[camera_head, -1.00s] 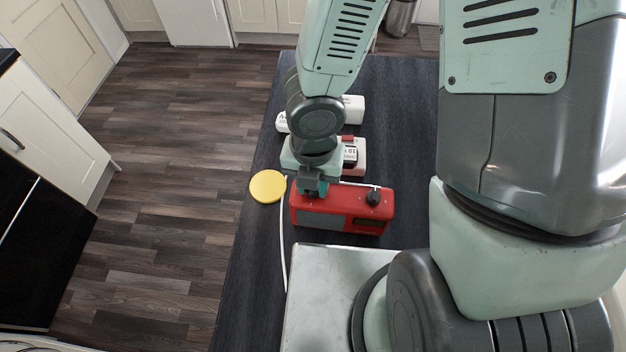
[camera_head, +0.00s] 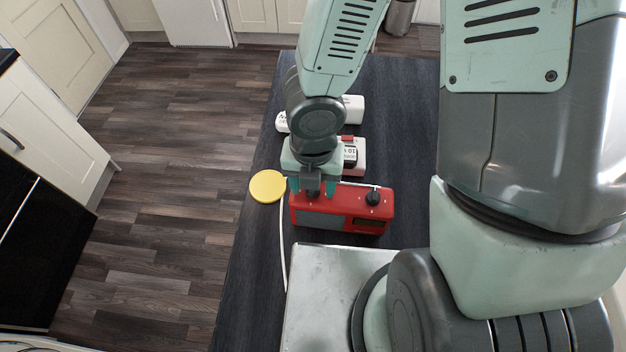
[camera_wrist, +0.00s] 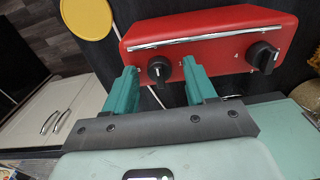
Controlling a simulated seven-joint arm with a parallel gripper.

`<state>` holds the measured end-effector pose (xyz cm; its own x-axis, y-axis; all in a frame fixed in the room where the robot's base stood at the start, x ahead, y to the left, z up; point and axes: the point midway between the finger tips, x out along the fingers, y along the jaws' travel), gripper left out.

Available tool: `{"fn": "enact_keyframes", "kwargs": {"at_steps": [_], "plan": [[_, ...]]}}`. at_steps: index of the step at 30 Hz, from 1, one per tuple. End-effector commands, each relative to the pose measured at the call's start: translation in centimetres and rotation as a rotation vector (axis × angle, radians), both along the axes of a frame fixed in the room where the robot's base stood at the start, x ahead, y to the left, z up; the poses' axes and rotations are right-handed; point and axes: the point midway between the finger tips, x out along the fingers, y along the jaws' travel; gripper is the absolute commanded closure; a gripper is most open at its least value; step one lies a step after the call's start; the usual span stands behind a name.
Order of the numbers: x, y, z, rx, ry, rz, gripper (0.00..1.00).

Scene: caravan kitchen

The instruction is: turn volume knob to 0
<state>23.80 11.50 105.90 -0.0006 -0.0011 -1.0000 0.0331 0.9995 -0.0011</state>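A red radio (camera_head: 342,214) stands on the dark table, with a black knob near each end of its top. The knob at the left of the radio (camera_wrist: 159,69) shows between my gripper's fingers in the wrist view; the other knob (camera_head: 373,198) is at the right, and shows in the wrist view too (camera_wrist: 263,57). My gripper (camera_head: 313,190) is over the left end of the radio, fingers spread around the left knob with gaps at both sides. Small white marks sit around the knobs, too small to read surely.
A yellow disc (camera_head: 267,186) lies left of the radio at the table edge, with a white cable (camera_head: 283,250) running past. A white and red device (camera_head: 354,157) and other white items (camera_head: 353,108) stand behind. The table right of the radio is clear up to my arm.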

Motion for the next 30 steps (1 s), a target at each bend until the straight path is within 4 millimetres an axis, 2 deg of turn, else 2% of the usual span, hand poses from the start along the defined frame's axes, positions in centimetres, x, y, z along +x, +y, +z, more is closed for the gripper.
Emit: {"fn": "enact_keyframes", "kwargs": {"at_steps": [6, 11, 30], "plan": [[0.1, 0.0, 0.1, 0.001, -0.002, 0.0, 0.44], [0.2, 0.1, 1.1, 0.004, -0.005, -0.004, 0.44], [0.2, -0.1, 9.5, 0.001, -0.005, -0.006, 0.44]]}}
